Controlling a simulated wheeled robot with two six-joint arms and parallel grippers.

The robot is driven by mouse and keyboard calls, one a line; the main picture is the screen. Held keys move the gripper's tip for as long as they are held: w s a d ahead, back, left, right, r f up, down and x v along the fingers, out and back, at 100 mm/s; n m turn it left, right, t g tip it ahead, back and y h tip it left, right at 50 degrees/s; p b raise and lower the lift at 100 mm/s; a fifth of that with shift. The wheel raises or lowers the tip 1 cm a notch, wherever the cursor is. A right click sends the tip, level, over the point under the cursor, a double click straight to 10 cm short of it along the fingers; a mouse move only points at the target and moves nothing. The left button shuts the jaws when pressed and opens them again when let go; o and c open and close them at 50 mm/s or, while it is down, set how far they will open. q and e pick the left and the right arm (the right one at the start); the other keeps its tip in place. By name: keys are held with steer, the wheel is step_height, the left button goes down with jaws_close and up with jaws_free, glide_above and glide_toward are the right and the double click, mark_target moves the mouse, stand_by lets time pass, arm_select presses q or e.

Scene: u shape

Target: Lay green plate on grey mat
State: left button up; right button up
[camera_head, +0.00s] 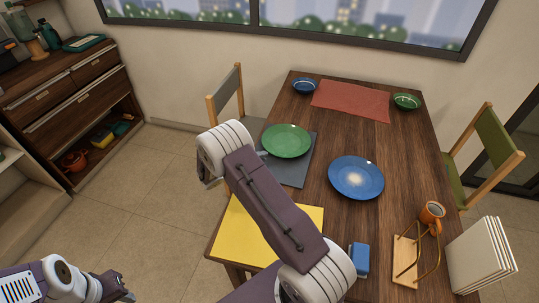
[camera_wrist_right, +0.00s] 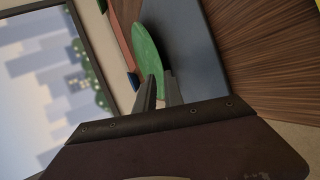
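The green plate (camera_head: 287,140) is at the far end of the grey mat (camera_head: 296,176), overlapping its far left part. In the right wrist view the plate (camera_wrist_right: 146,48) is seen at a slant, its near rim between the two fingers of my right gripper (camera_wrist_right: 160,85), which look shut on it. The mat (camera_wrist_right: 205,50) lies beyond and beside it there. I cannot tell whether the plate touches the mat. In the head view my right arm hides most of that gripper (camera_head: 262,154). My left gripper (camera_head: 124,288) is empty at the lower left, away from the table, fingers apart.
A blue plate (camera_head: 356,177) is right of the mat. A yellow mat (camera_head: 245,236) lies nearer, partly under my arm. A red cloth (camera_head: 350,101), a blue bowl (camera_head: 304,86) and a green bowl (camera_head: 407,101) are at the far end. A wooden rack (camera_head: 406,262) stands at the right.

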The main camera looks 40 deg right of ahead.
steer(key=v, duration=0.5)
steer(key=shift+a, duration=0.15)
steer(key=s+g+y, duration=0.1)
steer(key=s, duration=0.2)
steer(key=s+a+g+y, duration=0.1)
steer(key=s, duration=0.3)
steer(key=s+a+m+g+y, duration=0.1)
steer(key=s+y, duration=0.1)
steer(key=s, duration=0.1)
steer(key=shift+s+g, duration=0.15)
steer(key=shift+g, duration=0.25)
steer(key=s+a+y, duration=0.2)
steer(key=s, duration=0.1)
steer(key=s+a+y, duration=0.1)
steer(key=s, duration=0.1)
steer(key=shift+s+a+m+g, duration=0.25)
steer(key=shift+a+m+g, duration=0.05)
steer(key=shift+a+m, duration=0.1)
steer(key=s+a+r+m+t+y, duration=0.1)
steer(key=s+a+r+t+y, duration=0.1)
steer(key=s+a+y, duration=0.3)
steer(key=a, duration=0.3)
steer(key=shift+r+y, duration=0.2)
steer(key=shift+y, duration=0.1)
steer(key=shift+s+a, duration=0.1)
steer(key=shift+a, duration=0.05)
